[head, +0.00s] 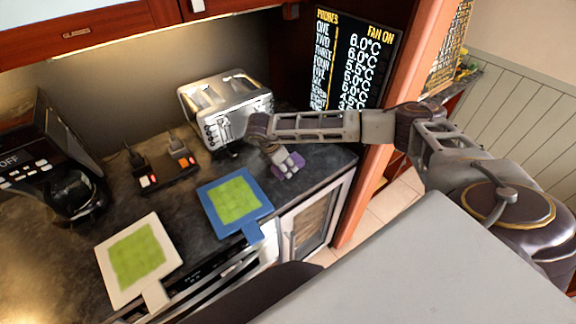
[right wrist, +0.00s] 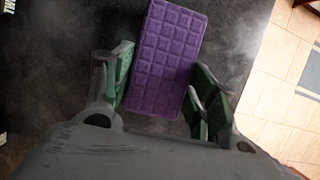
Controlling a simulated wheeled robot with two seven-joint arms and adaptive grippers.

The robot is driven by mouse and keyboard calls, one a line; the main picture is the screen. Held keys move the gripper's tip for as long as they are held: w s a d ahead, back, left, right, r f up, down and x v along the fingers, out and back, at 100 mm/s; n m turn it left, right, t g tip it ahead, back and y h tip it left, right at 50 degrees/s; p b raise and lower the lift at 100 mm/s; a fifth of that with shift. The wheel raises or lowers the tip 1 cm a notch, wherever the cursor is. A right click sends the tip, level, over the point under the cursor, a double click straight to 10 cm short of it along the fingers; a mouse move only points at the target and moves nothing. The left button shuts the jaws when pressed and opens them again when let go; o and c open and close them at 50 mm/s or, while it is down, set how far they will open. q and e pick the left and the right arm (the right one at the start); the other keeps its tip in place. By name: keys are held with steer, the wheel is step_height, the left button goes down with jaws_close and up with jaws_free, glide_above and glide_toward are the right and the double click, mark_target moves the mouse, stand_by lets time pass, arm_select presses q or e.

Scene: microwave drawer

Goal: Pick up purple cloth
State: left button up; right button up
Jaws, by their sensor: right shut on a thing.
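The purple cloth (right wrist: 166,55) is a thick rectangular block with a grid pattern in the right wrist view. Its lower part is between the two fingers of my right gripper (right wrist: 160,95), which is shut on it. In the head view the purple cloth (head: 290,166) is a small patch at the counter's right end, partly covered by my right gripper (head: 287,170). I cannot tell whether it touches the counter. My left gripper is not in view.
A silver toaster (head: 226,108) stands behind my right gripper. A blue board with a green square (head: 235,203) and a white one (head: 139,258) lie on the dark counter. A black coffee maker (head: 62,165) and a socket block (head: 162,171) are at left. The floor (head: 381,213) shows beyond the counter's right edge.

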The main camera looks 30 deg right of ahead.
steer(key=shift+r, duration=0.15)
steer(key=shift+c, duration=0.2)
step_height(320, 180, up, 8)
steer(key=shift+f+b, duration=0.1)
steer(key=shift+b, duration=0.9)
steer(key=shift+r, duration=1)
steer(key=o, duration=0.3)
steer(key=shift+c, duration=1.3)
steer(key=shift+a+f, duration=0.1)
